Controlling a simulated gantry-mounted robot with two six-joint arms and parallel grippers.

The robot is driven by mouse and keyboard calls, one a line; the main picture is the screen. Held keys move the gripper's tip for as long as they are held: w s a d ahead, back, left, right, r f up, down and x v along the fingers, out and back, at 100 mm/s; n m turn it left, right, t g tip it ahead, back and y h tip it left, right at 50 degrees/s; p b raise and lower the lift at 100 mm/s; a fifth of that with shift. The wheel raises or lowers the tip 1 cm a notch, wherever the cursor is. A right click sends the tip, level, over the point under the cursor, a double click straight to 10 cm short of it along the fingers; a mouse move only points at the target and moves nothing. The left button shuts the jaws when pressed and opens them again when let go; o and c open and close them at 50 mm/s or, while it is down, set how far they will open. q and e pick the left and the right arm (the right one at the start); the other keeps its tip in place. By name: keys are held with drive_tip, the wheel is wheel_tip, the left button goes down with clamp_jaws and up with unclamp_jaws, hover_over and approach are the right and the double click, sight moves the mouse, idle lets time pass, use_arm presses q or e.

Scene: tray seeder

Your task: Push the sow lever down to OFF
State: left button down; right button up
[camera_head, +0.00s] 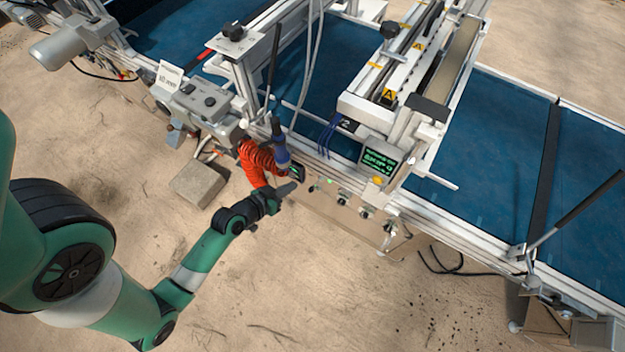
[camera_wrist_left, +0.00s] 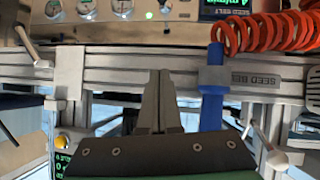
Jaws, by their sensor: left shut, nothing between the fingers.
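My left gripper (camera_head: 291,188) is shut and empty beside the front rail of the blue belt machine, left of the small control panel (camera_head: 345,199). In the left wrist view its closed fingers (camera_wrist_left: 158,76) point at a grey metal rail (camera_wrist_left: 110,68). A metal lever (camera_wrist_left: 30,44) with a light knob shows at the left of that view, apart from the fingers. A blue upright part (camera_wrist_left: 212,95) stands just right of the fingers. I cannot tell for sure which part is the sow lever, and no OFF mark is readable. My right gripper is out of view.
A coiled red hose (camera_head: 256,160) hangs close to my left gripper and shows in the wrist view (camera_wrist_left: 262,32). A green-text display (camera_head: 380,163) stands above the panel. A grey block (camera_head: 199,184) lies on the floor. Sandy floor in front is mostly clear.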

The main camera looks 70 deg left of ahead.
use_arm(q)
drive_tip(key=shift+g, duration=0.3)
drive_tip(key=f, duration=0.1)
drive_tip(key=s+f, duration=0.2)
drive_tip(key=shift+s+d+f, duration=0.1)
drive_tip(key=shift+d+f, duration=0.15)
drive_tip(key=shift+d, duration=0.1)
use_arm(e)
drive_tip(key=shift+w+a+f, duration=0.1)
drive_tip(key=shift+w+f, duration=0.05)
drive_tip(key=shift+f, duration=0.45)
use_arm(q)
drive_tip(key=b, duration=0.7)
approach(315, 185)
drive_tip(key=r+x, duration=0.1)
drive_tip(key=x, duration=0.2)
drive_tip(key=shift+w+a+f+p, duration=0.2)
drive_tip(key=shift+w+f+p, duration=0.05)
drive_tip(key=shift+p, duration=0.05)
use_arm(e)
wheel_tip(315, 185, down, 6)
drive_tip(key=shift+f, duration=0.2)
